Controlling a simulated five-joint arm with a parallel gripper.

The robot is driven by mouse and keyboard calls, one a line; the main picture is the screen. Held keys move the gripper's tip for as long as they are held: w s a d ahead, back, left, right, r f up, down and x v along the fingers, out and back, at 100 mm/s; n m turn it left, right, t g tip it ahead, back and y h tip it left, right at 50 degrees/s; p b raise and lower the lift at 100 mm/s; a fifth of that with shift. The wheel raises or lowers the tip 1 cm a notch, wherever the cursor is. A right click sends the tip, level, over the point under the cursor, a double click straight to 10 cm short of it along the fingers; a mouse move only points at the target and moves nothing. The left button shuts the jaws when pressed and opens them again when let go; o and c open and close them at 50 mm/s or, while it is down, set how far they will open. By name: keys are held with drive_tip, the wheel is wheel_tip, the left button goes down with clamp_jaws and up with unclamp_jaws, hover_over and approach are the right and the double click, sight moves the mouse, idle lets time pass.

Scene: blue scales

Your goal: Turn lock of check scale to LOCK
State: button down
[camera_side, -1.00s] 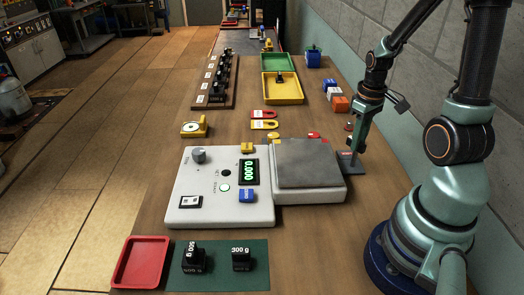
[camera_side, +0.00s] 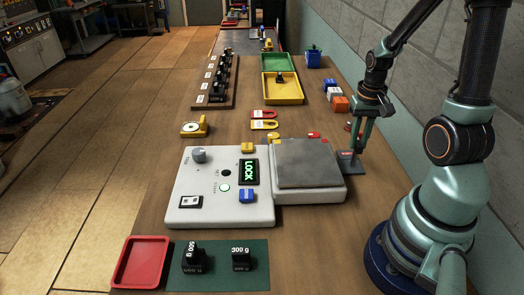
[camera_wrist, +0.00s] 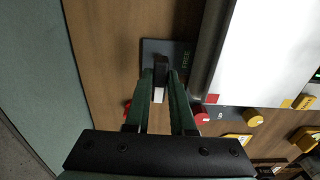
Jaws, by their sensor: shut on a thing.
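The check scale (camera_side: 222,185) is a white console with a grey weighing plate (camera_side: 308,163) at its right. The lock's dark base plate (camera_side: 350,170) is beside the scale's right side, and in the wrist view this plate (camera_wrist: 182,52) carries the word FREE. My gripper (camera_side: 357,150) points down at the lock. In the wrist view my gripper (camera_wrist: 161,78) has its fingers closed around the black lock lever (camera_wrist: 160,66). The fingers partly hide the lever, and no LOCK mark is visible on the plate.
A red tray (camera_side: 142,262) and a green mat with 500 g (camera_side: 194,258) and 300 g (camera_side: 241,259) weights lie in front. Yellow (camera_side: 284,92) and green trays stand farther back. The grey wall is close on the right.

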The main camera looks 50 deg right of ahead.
idle(0.4)
drive_tip(key=c, duration=0.8)
unclamp_jaws()
drive_tip(key=shift+o, duration=0.2)
drive_tip(key=shift+r, duration=0.1)
wheel_tip(320, 180, up, 12)
drive_tip(key=w+a+r+n+t, duration=0.2)
drive_tip(key=a+n, duration=0.2)
drive_tip(key=a, duration=0.5)
drive_tip(key=w+a+r+n+t, duration=0.3)
drive_tip(key=a+n, duration=0.2)
drive_tip(key=a, duration=0.5)
drive_tip(key=shift+r+t, duration=0.2)
drive_tip(key=shift+t, duration=0.1)
